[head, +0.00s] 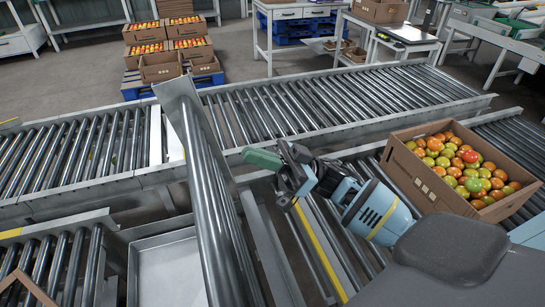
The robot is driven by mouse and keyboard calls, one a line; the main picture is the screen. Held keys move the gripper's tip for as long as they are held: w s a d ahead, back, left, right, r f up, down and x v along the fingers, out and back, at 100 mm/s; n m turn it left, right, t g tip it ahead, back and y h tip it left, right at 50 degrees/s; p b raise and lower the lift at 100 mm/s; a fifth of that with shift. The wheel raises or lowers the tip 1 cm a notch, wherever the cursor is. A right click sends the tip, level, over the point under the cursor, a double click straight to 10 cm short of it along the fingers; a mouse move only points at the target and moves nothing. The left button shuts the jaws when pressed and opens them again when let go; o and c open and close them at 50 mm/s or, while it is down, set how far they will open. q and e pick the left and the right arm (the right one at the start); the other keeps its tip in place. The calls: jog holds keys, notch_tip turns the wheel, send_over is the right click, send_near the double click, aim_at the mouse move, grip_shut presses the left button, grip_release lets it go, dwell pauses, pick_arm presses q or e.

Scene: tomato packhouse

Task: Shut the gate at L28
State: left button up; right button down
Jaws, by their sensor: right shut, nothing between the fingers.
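The gate (207,190) is a metal-framed roller section standing steeply raised in the middle of the head view, seen almost edge-on. No L28 label can be read. My right gripper (288,170) is just right of the raised gate, its fingers shut and empty. A green block (262,159) shows at its tip, close to the gate's right side; I cannot tell whether they touch or what the block belongs to. My left gripper is not in view.
A roller conveyor (330,100) runs across behind the gate. A cardboard box of tomatoes (425,185) stands on the rollers at right, close to my right arm. A grey metal tray (165,270) lies low at left. Stacked tomato boxes (168,48) stand on a blue pallet behind.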

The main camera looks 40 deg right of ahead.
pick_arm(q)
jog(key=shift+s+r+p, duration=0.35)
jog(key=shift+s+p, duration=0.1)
pick_arm(e)
jog(key=w+a+r, duration=0.1)
jog(key=w+a, duration=0.1)
jog(key=a, duration=0.5)
jog(key=shift+r, duration=0.3)
